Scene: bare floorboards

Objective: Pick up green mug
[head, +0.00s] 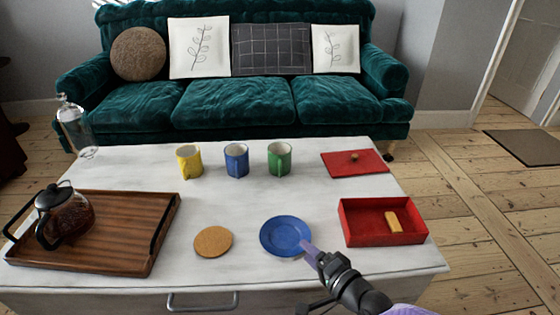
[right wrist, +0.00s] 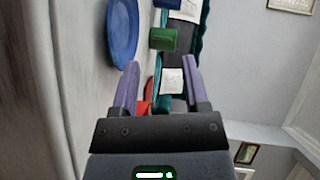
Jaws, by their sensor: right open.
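The green mug (head: 279,158) stands upright on the white table, at the right end of a row of three mugs. In the right wrist view the green mug (right wrist: 163,40) shows beyond the fingertips, near the blue plate. My right gripper (head: 308,250) is in front of the mug, over the right edge of the blue plate (head: 286,235). In the right wrist view its two purple fingers (right wrist: 162,85) are apart with nothing held between them. A gap of table lies between the gripper and the mug. My left gripper is not in view.
A blue mug (head: 236,160) and a yellow mug (head: 189,161) stand left of the green one. A red box (head: 384,222) and red lid (head: 354,163) lie to the right. A cork coaster (head: 213,241) and wooden tray (head: 100,233) with a teapot (head: 64,214) are left.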

